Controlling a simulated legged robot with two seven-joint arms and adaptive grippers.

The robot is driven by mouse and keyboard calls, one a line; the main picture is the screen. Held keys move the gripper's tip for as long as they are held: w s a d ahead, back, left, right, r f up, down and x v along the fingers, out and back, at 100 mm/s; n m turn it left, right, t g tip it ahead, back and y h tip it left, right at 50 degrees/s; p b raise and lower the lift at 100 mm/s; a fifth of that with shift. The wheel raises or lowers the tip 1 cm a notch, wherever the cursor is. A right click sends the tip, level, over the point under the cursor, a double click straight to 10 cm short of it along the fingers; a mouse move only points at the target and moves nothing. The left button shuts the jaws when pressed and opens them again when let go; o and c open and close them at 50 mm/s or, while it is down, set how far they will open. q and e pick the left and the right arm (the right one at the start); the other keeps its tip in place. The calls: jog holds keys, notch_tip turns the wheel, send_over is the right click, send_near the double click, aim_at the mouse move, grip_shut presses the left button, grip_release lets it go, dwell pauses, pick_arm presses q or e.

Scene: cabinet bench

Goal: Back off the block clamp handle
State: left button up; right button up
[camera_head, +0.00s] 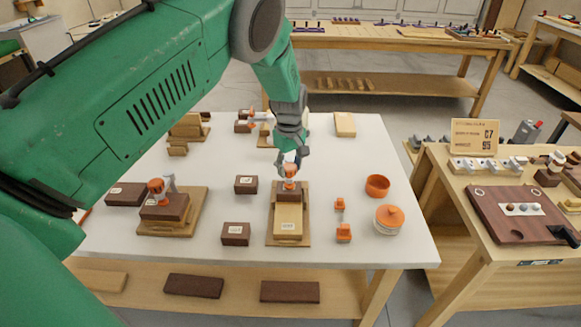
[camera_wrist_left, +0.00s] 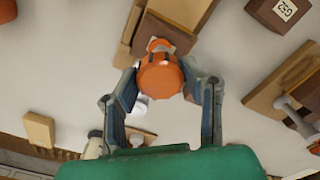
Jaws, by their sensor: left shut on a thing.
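The block clamp (camera_head: 289,203) stands near the middle of the white table, with a dark brown block over a long light wooden base. Its orange handle (camera_head: 290,171) is on top. In the wrist view the orange handle (camera_wrist_left: 160,78) sits between the two fingers of my left gripper (camera_wrist_left: 163,72). My left gripper (camera_head: 290,161) comes down from above and is shut on the handle. The fingers hide part of the handle in the head view. The dark block (camera_wrist_left: 165,36) shows behind the handle in the wrist view. My right gripper is not in view.
A second clamp (camera_head: 166,209) with an orange knob stands to the left. Dark labelled blocks (camera_head: 236,234) lie between the two clamps. To the right are small orange pieces (camera_head: 344,233), an orange bowl (camera_head: 377,186) and an orange-lidded jar (camera_head: 389,218). A side table (camera_head: 470,235) stands farther right.

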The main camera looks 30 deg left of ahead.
aim_at(289, 165)
pick_arm(q)
jog(key=shift+w+a+r, duration=0.1)
jog(key=shift+w+r, duration=0.05)
jog(key=shift+w, duration=0.05)
jog(key=o, duration=1.1)
jog(key=shift+o, duration=0.2)
jog(key=shift+r, duration=0.15)
notch_tip(289, 165, up, 11)
jog(key=shift+r, duration=0.15)
jog(key=shift+a, duration=0.1)
